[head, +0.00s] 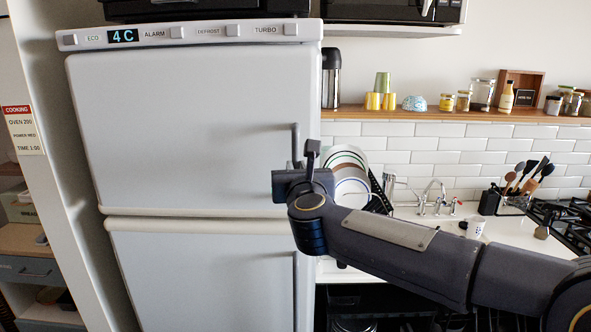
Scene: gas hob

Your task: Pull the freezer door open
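The tall white fridge-freezer has a large upper door (190,130) and a lower door (200,275), with a pale ledge between them. Both doors look closed. A grey vertical handle (295,143) is on the right side of the upper door. The lower door has its own handle (296,285) near its right edge, partly hidden by my arm. My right gripper (304,158) is at the lower end of the upper handle. One dark finger shows just right of the handle; the finger gap and any contact are unclear. My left gripper is out of view.
Right of the fridge, a counter holds stacked plates (349,180), a tap (432,196), a utensil holder (489,202) and a gas hob (563,222). A wooden shelf (400,114) carries cups and jars. A wall panel (50,150) stands close on the fridge's left.

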